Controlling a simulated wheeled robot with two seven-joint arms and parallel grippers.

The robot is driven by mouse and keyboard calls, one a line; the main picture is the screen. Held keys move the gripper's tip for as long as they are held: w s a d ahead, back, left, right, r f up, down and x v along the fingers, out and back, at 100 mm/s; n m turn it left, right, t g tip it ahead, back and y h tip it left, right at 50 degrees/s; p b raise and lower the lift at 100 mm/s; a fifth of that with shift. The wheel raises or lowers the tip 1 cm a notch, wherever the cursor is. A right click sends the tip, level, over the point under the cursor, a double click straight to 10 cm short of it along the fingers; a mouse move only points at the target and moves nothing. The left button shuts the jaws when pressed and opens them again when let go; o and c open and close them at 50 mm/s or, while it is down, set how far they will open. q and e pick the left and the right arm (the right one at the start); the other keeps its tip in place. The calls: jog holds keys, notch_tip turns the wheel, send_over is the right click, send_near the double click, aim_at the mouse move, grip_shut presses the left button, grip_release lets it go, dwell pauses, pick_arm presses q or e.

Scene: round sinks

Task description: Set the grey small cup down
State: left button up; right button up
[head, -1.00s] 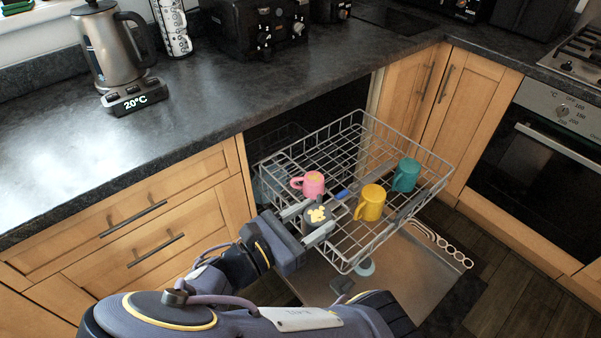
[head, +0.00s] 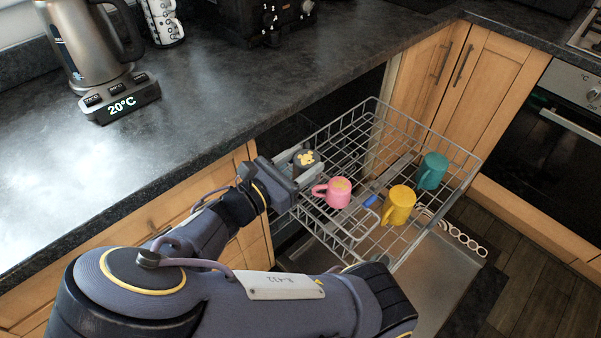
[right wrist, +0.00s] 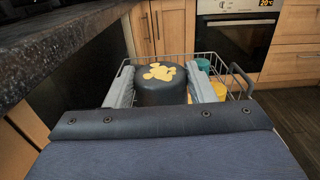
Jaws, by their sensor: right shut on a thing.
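The grey small cup (head: 306,161) is dark grey with a yellow patch on its upward face. It is at the back left of the pulled-out dishwasher rack (head: 437,232), just behind and left of the pink mug (head: 338,193). My right gripper (head: 301,164) is shut on the cup, one finger on each side. The right wrist view shows the cup (right wrist: 160,92) between the fingers, yellow patch up. I cannot tell whether its bottom touches the rack wires. My left gripper is not in view.
In the rack stand a yellow mug (head: 398,206) and a teal mug (head: 432,171), right of the pink mug. A dark counter (head: 220,110) runs along the left and back, with a kettle (head: 85,45) on it. Bare rack wires show behind the pink mug.

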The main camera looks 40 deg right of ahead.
jog(key=w+d+f, duration=0.1)
jog(key=f, duration=0.1)
jog(key=w+d+f+b, duration=0.1)
jog(key=w+f, duration=0.1)
jog(key=w+d+f+b, duration=0.1)
jog(key=w, duration=0.1)
jog(key=shift+d+f, duration=0.3)
jog(key=shift+f, duration=0.1)
jog(key=shift+w+d+f+b, duration=0.2)
jog(key=shift+f+b, duration=0.1)
jog(key=shift+f, duration=0.1)
notch_tip(320, 180, down, 3)
jog(key=shift+w+f+b, duration=0.15)
jog(key=shift+f+b, duration=0.05)
jog(key=shift+b, duration=0.6)
jog(key=shift+r, duration=0.1)
jog(key=o, duration=0.8)
